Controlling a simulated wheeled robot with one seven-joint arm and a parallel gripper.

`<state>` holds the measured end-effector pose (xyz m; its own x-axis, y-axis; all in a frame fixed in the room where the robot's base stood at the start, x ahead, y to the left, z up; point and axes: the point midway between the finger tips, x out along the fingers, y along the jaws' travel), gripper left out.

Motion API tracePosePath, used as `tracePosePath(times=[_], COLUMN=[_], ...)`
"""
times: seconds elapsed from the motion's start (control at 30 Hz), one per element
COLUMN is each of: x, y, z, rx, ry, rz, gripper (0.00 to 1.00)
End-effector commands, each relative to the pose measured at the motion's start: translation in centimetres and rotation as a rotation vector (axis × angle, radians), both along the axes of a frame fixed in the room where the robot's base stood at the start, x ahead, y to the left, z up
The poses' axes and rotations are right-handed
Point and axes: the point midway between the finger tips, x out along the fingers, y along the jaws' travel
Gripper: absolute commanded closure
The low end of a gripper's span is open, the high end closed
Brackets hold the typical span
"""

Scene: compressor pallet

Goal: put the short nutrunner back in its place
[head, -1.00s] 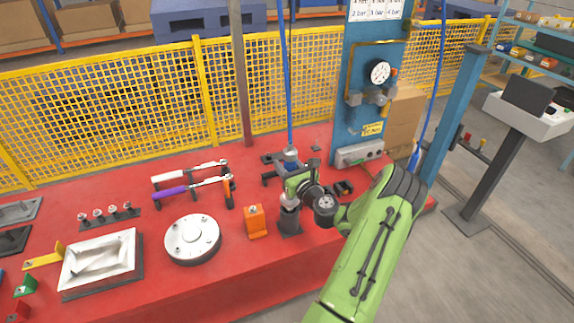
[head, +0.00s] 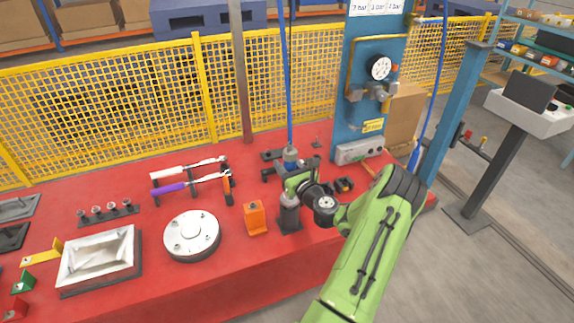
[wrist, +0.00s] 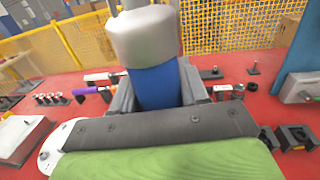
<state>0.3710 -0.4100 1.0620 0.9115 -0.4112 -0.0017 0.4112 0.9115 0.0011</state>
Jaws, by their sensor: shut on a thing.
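The short nutrunner stands roughly upright in my gripper (head: 294,184) in the head view, with its grey top (head: 290,153) above the jaws. In the wrist view its grey top (wrist: 145,35) and blue body (wrist: 158,88) show between the fingers of my gripper (wrist: 158,98), which is shut on it. A dark grey holder (head: 290,220) stands on the red table directly below. The nutrunner's lower end is at or just above the holder's mouth; my gripper partly covers it, so I cannot tell whether it is inside.
An orange block (head: 255,218) stands close to the left of the holder, with a round metal flange (head: 191,236) beyond. Torque wrenches (head: 188,187) lie on a rack behind. A black cradle (head: 344,185) sits to the right. A blue hose (head: 287,80) hangs from above to the nutrunner.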

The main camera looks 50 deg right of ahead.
Motion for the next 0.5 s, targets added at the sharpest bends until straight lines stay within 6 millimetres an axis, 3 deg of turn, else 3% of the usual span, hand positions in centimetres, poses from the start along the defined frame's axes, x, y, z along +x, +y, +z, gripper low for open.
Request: tracePosePath(times=[0.5], x=[0.04], y=[-0.02], z=[-0.76], rx=[-0.002], ry=[-0.006], rz=[0.0], gripper=[1.0])
